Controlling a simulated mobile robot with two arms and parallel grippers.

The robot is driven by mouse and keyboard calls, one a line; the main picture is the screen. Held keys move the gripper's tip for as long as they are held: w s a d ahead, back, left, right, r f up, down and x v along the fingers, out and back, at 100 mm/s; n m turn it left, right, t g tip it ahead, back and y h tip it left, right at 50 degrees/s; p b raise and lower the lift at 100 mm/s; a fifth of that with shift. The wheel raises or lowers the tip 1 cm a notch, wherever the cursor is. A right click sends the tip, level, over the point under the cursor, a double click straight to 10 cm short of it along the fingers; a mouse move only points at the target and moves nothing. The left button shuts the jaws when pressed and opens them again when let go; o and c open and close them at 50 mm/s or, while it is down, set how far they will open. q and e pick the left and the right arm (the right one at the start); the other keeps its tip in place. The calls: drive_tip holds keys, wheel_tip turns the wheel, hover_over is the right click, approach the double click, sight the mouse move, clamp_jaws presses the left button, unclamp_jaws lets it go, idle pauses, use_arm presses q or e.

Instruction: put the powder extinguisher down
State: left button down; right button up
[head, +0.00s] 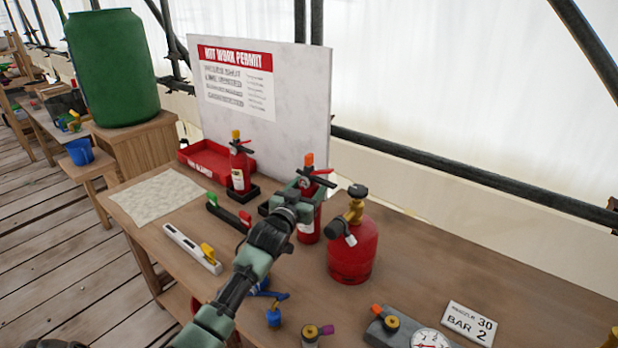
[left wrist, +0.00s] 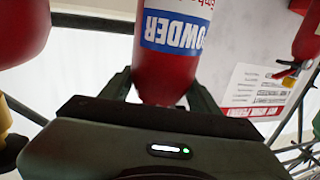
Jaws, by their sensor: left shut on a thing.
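The powder extinguisher (head: 308,228) is a red cylinder with an orange top and black-and-red lever. It stands roughly upright at the table's middle. My left gripper (head: 303,190) is shut on it, and the arm hides part of its left side. The left wrist view shows the extinguisher's red body (left wrist: 168,80) between the two fingers, with a blue "POWDER" label upside down. I cannot tell whether its base touches the table. A second, yellow-topped extinguisher (head: 239,172) stands in a black holder (head: 245,194) behind and left. My right gripper is out of view.
A red gas cylinder (head: 353,252) stands close to the right. A permit board (head: 290,120) and red tray (head: 203,160) are behind. A cloth (head: 157,196), a white level-like bar (head: 190,247) and a gauge block (head: 405,335) lie on the table (head: 470,255). Its back right is clear.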

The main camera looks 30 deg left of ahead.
use_arm(q)
drive_tip(key=shift+r, duration=0.25)
drive_tip(key=shift+c, duration=1.9)
unclamp_jaws()
drive_tip(key=shift+s+f, duration=0.1)
drive_tip(key=shift+f, duration=0.15)
drive_tip(key=shift+d, duration=0.1)
drive_tip(key=s+d+b, duration=0.1)
drive_tip(key=s+d, duration=0.1)
drive_tip(key=s, duration=0.9)
drive_tip(key=shift+s, duration=0.4)
